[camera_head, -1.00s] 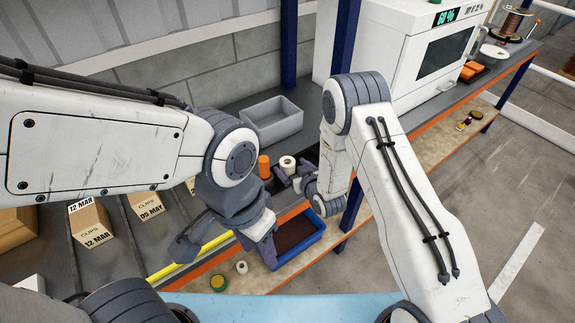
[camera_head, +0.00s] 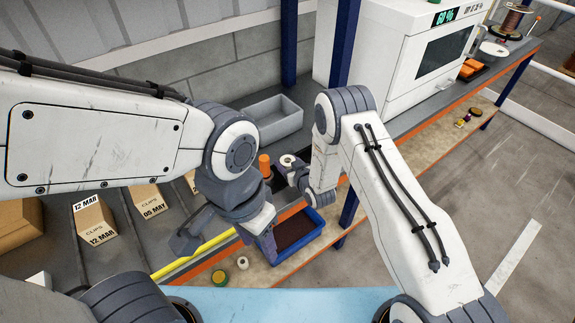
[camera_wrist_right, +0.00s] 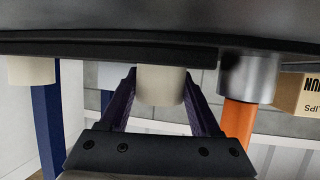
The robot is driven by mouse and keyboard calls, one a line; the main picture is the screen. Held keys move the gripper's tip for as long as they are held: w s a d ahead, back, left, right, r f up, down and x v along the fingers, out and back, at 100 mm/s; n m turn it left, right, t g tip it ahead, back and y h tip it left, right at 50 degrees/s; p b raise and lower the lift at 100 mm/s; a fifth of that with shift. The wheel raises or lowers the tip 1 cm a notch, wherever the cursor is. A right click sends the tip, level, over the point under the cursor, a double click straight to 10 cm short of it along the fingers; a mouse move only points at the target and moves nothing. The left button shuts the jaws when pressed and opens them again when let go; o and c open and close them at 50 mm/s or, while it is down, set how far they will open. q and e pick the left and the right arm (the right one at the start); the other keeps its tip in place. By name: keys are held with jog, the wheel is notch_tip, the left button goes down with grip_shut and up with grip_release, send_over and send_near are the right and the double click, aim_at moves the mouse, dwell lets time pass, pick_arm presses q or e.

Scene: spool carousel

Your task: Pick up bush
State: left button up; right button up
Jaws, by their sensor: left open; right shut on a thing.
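In the right wrist view the cream bush (camera_wrist_right: 161,84) sits between the two dark purple fingers. My right gripper (camera_head: 291,171) is shut on it; whether it is clear of the surface I cannot tell. My left gripper (camera_head: 266,247) hangs open and empty over the bench front, by the blue bin, its fingertips partly hidden.
An orange cylinder (camera_head: 265,166) stands just left of the bush. A grey bin (camera_head: 271,121) is behind it. A blue bin (camera_head: 299,234) is on the lower shelf, with small rolls (camera_head: 242,263) beside it. Cardboard boxes (camera_head: 95,220) stand left. A white oven (camera_head: 405,45) is at back right.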

jog(key=shift+r, duration=0.1)
jog(key=shift+r+b, duration=0.5)
jog(key=shift+r, duration=0.3)
notch_tip(320, 180, up, 2)
jog(key=shift+r+b, duration=0.15)
jog(key=shift+b, duration=0.4)
jog(key=s+d+r+b, duration=0.3)
jog(key=d+r, duration=0.4)
jog(key=d, duration=0.4)
jog(key=shift+s, duration=0.45)
